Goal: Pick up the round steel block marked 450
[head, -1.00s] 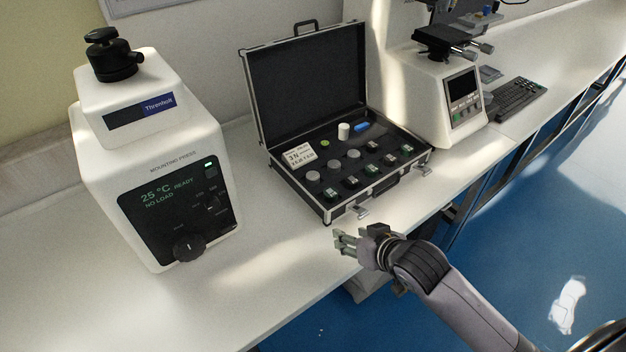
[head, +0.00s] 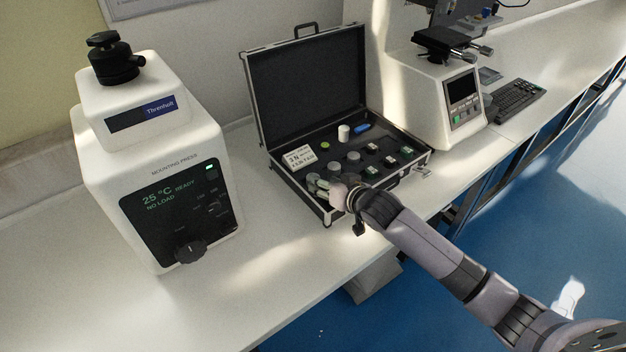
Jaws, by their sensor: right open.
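An open black case (head: 281,182) with metal edges stands on the bench. Round grey steel blocks sit in its foam, among them one in the back row (head: 353,156) and one nearer the gripper (head: 334,166). Their markings are too small to read, so I cannot tell which is 450. My right gripper (head: 318,183) is open over the front left part of the case, with its fingers pointing left. It hides the nearest round blocks and some dark square blocks. I cannot tell whether it touches any block. My left gripper is not in view.
A white label card (head: 298,158), a white cylinder (head: 344,132) and a blue item (head: 362,127) lie in the case. The case's raised lid (head: 308,82) stands behind. A mounting press (head: 160,140) stands left, a hardness tester (head: 445,95) right. The bench front (head: 270,275) is clear.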

